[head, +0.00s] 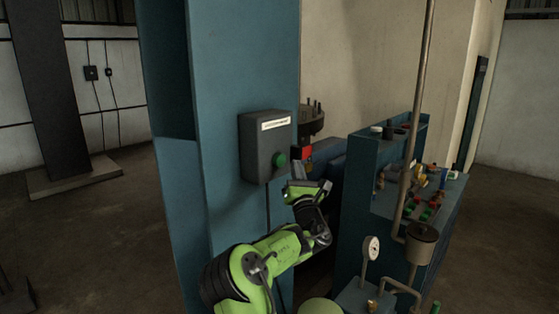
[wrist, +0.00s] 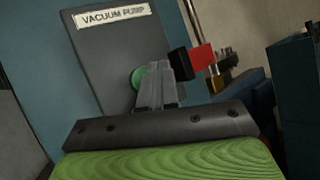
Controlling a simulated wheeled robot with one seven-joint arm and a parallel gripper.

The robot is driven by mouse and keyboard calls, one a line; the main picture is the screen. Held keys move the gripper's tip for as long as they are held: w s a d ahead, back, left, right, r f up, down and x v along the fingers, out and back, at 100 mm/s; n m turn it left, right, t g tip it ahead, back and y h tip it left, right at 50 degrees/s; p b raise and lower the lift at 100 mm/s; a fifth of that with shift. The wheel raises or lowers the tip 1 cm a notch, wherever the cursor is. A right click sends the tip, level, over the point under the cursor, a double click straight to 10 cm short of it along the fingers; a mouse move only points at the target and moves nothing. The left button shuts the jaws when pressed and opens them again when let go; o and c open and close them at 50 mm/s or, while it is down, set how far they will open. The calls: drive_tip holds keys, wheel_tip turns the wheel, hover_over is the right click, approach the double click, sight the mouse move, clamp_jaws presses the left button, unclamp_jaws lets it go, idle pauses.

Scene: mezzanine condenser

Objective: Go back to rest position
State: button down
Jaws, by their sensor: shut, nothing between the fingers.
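My gripper (wrist: 155,72) is shut and empty in the wrist view, its two fingers together. It points at the grey vacuum pump box (wrist: 110,40) and partly covers the green button (wrist: 136,76) on its face. In the head view, the box (head: 256,142) is fixed to a blue column, with its green button (head: 280,161) in sight. My gripper (head: 298,170) is just right of and below that button there. Whether the fingertips touch the button I cannot tell.
A blue machine bench (head: 385,190) with coloured controls (head: 430,200) stands to the right of my arm. A pipe (head: 418,120) and a round gauge (head: 371,247) stand close by at the front. The blue column (head: 225,60) is right behind the box. Open floor (head: 100,240) lies at left.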

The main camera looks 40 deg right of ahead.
drive_tip(key=shift+s+d, duration=0.1)
drive_tip(key=shift+s, duration=0.9)
